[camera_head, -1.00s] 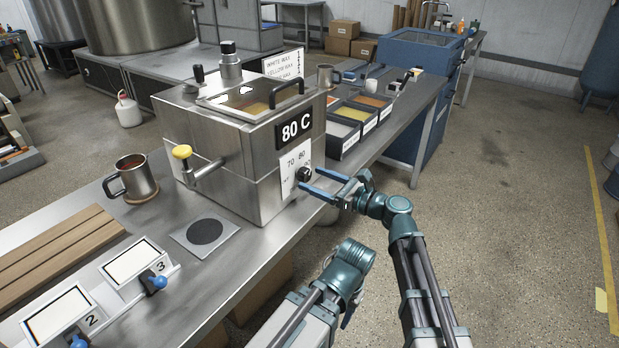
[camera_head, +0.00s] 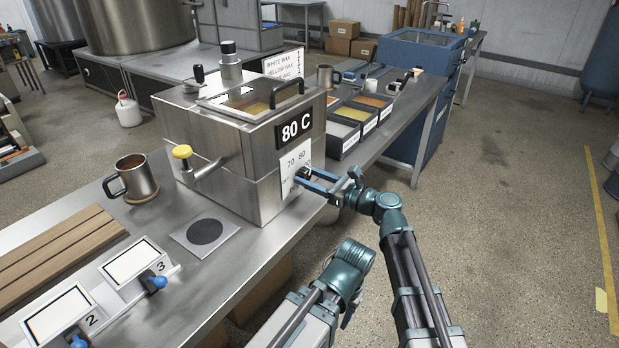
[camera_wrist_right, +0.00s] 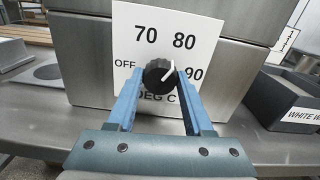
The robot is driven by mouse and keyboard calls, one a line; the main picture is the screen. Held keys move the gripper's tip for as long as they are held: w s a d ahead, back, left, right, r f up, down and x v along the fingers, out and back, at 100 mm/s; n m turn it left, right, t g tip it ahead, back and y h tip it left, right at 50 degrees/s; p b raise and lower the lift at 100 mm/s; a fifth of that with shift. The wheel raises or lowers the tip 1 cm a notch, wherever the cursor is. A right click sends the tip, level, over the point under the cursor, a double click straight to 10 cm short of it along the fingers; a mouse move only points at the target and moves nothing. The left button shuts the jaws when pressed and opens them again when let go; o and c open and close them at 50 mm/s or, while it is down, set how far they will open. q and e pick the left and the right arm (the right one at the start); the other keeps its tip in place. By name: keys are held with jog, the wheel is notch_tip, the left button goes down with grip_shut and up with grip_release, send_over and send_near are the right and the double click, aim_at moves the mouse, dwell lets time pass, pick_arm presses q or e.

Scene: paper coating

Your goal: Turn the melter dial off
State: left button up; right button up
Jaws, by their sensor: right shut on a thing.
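The melter (camera_head: 235,145) is a steel box on the bench with an "80 C" display. Its black dial (camera_wrist_right: 159,73) sits on a white plate (camera_wrist_right: 160,40) marked OFF, 70, 80, 90 and DEG C. In the right wrist view the white pointer leans up and right, between 80 and 90 in direction. My right gripper (camera_wrist_right: 160,85) has its two blue fingers on either side of the dial and is shut on it. In the head view the right gripper (camera_head: 312,180) reaches the melter's front, its fingers partly covering the dial. A left arm link shows low in the centre; its gripper cannot be made out.
A yellow-knobbed valve (camera_head: 182,152) sticks out from the melter's left. A mug (camera_head: 134,178), a hot plate (camera_head: 205,232) and wooden boards (camera_head: 55,248) are on the bench. Wax trays (camera_head: 343,133) stand right of the melter. The floor at right is clear.

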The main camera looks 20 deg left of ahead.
grip_shut()
jog(key=n, duration=0.5)
jog(key=shift+n, duration=0.4)
jog(key=n, duration=1.2)
jog(key=shift+n, duration=0.3)
jog(key=n, duration=0.5)
jog(key=shift+n, duration=0.4)
